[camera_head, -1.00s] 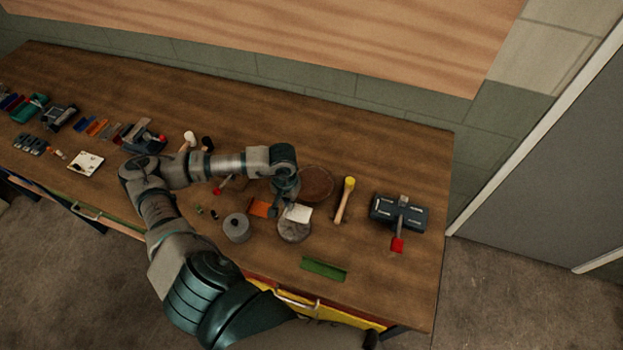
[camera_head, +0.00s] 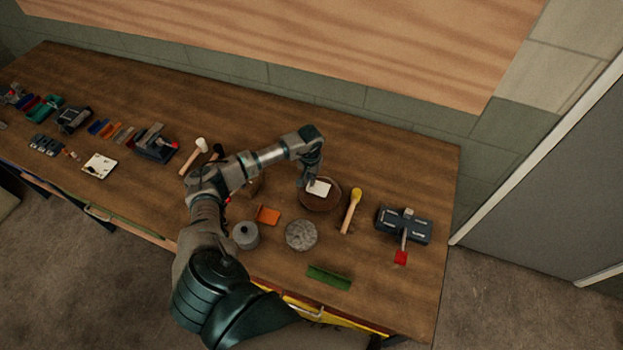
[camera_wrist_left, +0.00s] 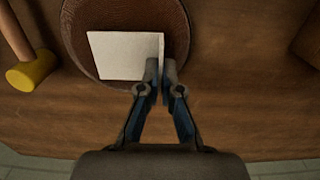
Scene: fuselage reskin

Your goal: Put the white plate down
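The white plate (camera_head: 319,188) is a small pale square, seen over the round brown leather-like pad (camera_head: 333,203). It also shows in the left wrist view (camera_wrist_left: 120,56), above the brown pad (camera_wrist_left: 77,34). My left gripper (camera_head: 310,184) is at the plate's edge. In the left wrist view its two fingertips (camera_wrist_left: 160,75) are closed together on the plate's raised edge. I cannot tell whether the plate touches the pad. My right gripper is in neither view.
A yellow-headed mallet (camera_head: 351,210) lies right of the pad. A grey round stone-like disc (camera_head: 301,235), an orange block (camera_head: 267,215) and a grey cylinder (camera_head: 246,235) are nearer the front. A dark clamp device (camera_head: 404,226) sits at right. Bare tabletop lies behind the pad.

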